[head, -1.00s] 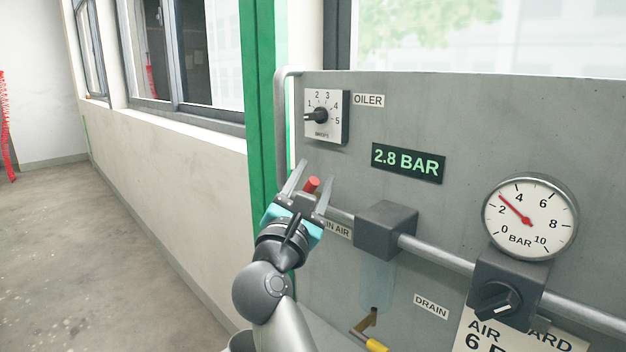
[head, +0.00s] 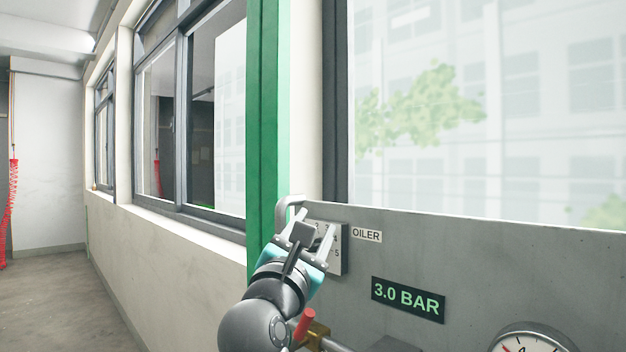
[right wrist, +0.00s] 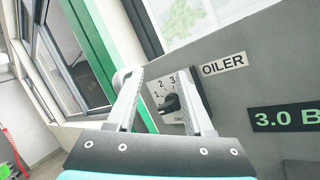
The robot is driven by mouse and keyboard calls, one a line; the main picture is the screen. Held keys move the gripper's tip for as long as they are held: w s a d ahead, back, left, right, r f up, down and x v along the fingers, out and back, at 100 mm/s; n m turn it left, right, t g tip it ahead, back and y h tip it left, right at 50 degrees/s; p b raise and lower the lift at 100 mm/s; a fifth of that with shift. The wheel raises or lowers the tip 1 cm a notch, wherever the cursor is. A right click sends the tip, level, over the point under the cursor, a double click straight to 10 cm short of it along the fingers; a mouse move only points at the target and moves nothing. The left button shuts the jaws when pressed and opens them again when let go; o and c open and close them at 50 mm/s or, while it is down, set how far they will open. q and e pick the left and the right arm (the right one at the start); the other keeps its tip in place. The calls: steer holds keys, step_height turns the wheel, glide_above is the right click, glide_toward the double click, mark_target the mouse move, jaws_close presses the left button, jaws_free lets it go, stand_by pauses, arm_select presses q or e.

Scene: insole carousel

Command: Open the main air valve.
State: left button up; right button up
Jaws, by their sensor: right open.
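The main air valve's red handle (head: 304,326) shows low in the head view, beside a brass-coloured valve body (head: 318,336) on the pipe. My forearm partly covers the valve, and I cannot tell its exact setting. My right gripper (head: 310,228) is open and empty. It is above the red handle, apart from it, in front of the oiler dial (head: 338,262). In the right wrist view the open fingers (right wrist: 162,78) frame the oiler dial (right wrist: 172,103); the red handle is not in that view. My left gripper is not in view.
A green-lettered display (head: 408,299) reads 3.0 BAR. The top of a round gauge (head: 532,340) shows at the lower right. The grey panel (head: 500,255) stands before a window. A green post (head: 268,130) is at its left. Floor on the left is clear.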

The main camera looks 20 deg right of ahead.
step_height(320, 180, up, 6)
steer(key=shift+f+p, duration=0.1)
steer(key=shift+p, duration=0.35)
